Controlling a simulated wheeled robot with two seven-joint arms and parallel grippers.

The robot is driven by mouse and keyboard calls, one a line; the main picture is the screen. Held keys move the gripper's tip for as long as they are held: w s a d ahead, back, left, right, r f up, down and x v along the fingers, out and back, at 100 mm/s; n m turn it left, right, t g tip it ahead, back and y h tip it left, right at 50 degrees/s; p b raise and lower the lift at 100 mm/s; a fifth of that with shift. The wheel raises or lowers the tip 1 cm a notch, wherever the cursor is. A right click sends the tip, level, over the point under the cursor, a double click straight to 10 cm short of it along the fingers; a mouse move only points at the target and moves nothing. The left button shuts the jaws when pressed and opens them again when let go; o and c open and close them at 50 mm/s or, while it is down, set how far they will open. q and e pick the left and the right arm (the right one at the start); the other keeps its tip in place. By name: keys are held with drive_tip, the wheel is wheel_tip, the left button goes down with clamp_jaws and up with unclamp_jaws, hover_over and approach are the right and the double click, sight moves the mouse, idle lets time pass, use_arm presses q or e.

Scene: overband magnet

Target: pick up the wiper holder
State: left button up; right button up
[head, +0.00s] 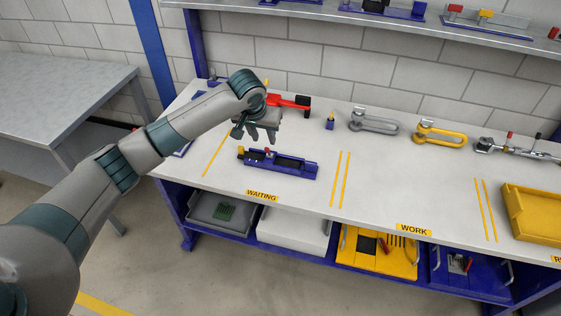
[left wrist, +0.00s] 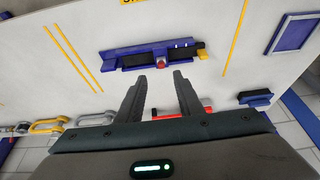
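The wiper holder, as I take it, is the long blue part (head: 284,168) with black inserts, a small red knob and a yellow end block. It lies on the bench behind the WAITING label, and it also shows in the left wrist view (left wrist: 133,60). My left gripper (head: 263,140) is above the bench near its far side. In the left wrist view my two fingers (left wrist: 162,78) are apart with nothing between them, and the holder lies beyond their tips, near the red knob. I see no contact. My right gripper is not in view.
A red clamp-like part (head: 288,101) lies close behind my left gripper. A small blue block (head: 330,122), a grey shackle (head: 374,123) and a yellow shackle (head: 441,134) stand to the right. A yellow tray (head: 530,213) is far right. The bench above WORK is clear.

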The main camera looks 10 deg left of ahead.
sight(268, 148)
use_arm(q)
drive_tip(key=p+x, duration=0.1)
drive_tip(key=x, duration=0.5)
drive_tip(key=shift+w+f, duration=0.15)
drive_tip(key=shift+f, duration=0.1)
drive_tip(key=shift+p, duration=0.3)
drive_tip(key=shift+w+a+f+p, duration=0.15)
drive_tip(key=shift+w+f+p, duration=0.3)
drive_tip(key=shift+f+p, duration=0.2)
drive_tip(key=shift+p+x, duration=0.4)
drive_tip(key=shift+x, duration=1.4)
drive_tip(key=shift+c, duration=0.7)
clamp_jaws()
